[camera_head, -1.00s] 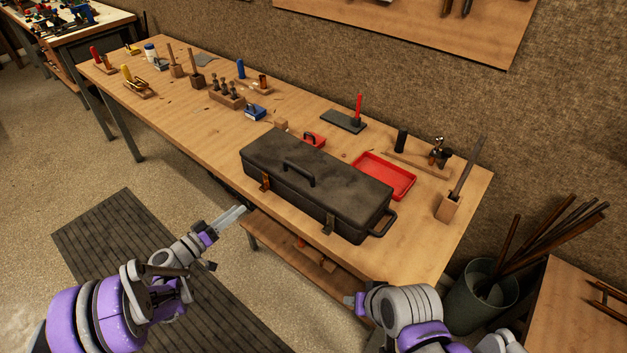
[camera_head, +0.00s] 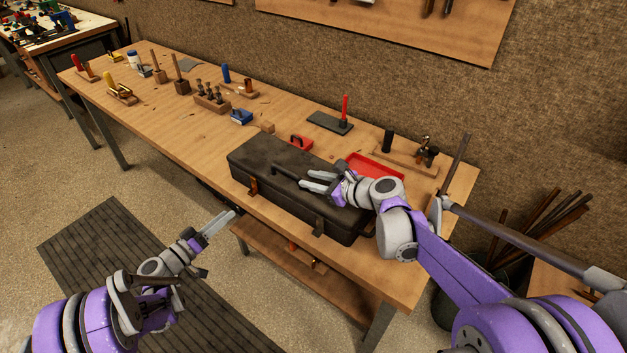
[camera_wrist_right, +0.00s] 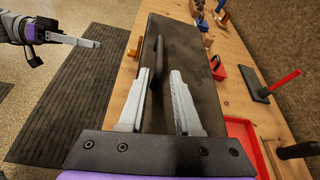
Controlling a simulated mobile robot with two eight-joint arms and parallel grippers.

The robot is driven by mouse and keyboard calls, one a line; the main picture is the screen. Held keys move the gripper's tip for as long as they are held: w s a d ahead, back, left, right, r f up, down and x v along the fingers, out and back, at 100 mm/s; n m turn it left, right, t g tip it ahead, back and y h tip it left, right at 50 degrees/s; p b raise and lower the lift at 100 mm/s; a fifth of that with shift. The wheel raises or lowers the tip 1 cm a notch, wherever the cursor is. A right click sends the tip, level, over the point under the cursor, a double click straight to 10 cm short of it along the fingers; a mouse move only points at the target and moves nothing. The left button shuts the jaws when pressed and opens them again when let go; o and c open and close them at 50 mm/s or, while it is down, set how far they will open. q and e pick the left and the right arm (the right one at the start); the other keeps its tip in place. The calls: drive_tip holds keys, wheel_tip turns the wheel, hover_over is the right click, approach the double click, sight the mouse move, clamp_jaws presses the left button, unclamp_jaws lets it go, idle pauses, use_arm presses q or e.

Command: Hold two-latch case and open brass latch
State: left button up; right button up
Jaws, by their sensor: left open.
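The dark two-latch case (camera_head: 265,151) lies closed on the wooden bench, with a black handle (camera_head: 287,174) on its lid. Its front has a brown, brass-like latch (camera_head: 252,186) at left and a darker latch (camera_head: 318,226) at right. My right gripper (camera_head: 306,181) is open over the lid. In the right wrist view the handle (camera_wrist_right: 157,60) shows just ahead of and between its fingertips (camera_wrist_right: 159,72), with gaps; contact is not clear. My left gripper (camera_head: 226,218) is open and empty, low in front of the bench, apart from the case.
A red tray (camera_head: 373,168) and a small red object (camera_head: 300,142) sit behind the case. Several tools stand along the bench (camera_head: 165,125). A tool block (camera_head: 208,103) is further left. A bin with rods (camera_head: 540,222) stands at right.

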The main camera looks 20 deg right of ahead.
sight(286, 173)
drive_tip(key=x, duration=1)
drive_tip(key=shift+w+a+f, duration=0.1)
drive_tip(key=shift+w+a, duration=0.05)
clamp_jaws()
idle(1.1)
